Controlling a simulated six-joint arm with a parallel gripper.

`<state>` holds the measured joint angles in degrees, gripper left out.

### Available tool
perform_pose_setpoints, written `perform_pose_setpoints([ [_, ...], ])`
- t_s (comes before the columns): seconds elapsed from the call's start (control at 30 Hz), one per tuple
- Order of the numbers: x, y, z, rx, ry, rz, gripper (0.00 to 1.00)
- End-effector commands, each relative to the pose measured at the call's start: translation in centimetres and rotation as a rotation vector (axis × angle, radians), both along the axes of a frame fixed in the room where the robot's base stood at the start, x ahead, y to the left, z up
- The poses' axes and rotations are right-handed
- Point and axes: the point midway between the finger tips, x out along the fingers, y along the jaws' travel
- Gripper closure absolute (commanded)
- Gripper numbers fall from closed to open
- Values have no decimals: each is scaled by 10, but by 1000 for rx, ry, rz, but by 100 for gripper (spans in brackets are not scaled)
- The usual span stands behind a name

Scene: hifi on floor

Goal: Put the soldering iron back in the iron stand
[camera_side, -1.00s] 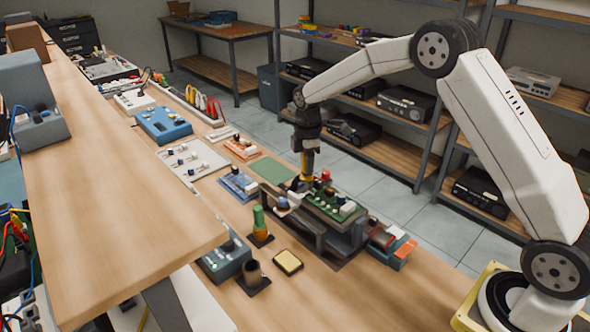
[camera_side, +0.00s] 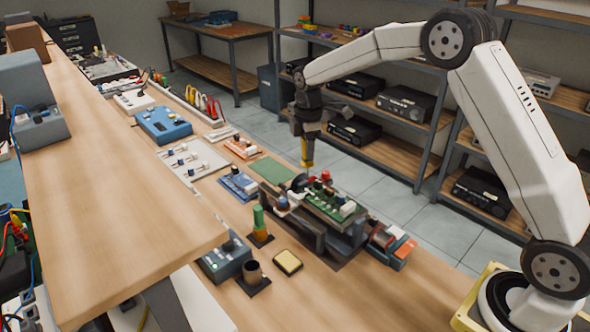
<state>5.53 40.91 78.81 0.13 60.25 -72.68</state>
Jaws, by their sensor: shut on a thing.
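My gripper (camera_side: 307,136) is above the far end of the circuit board holder, pointing down and shut on the soldering iron (camera_side: 307,153). The iron's yellow handle shows below the jaws, roughly upright, with its thin tip pointing down above the work. The iron stand appears to be the dark open cup (camera_side: 253,273) on a black base, at the near side of the bench, to the left of and nearer than my gripper. I see nothing in the cup.
A green circuit board (camera_side: 328,206) sits in a dark holder below my gripper. A yellow sponge (camera_side: 288,262) lies right of the cup. A green and orange upright item (camera_side: 259,225) stands behind the cup. A blue-grey box (camera_side: 224,258) is left of it.

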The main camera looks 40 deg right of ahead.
Motion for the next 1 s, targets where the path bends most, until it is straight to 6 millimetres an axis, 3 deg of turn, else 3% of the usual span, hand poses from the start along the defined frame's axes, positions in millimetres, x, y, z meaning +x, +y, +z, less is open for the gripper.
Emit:
perform_pose_setpoints([
  [0.27,1,0,12,-1,-4,0,100],
  [0.53,1,0,52,0,-5,0,100],
  [0.77,-4,48,51,0,-1,73,100],
  [1.0,-20,122,51,0,-2,186,100],
])
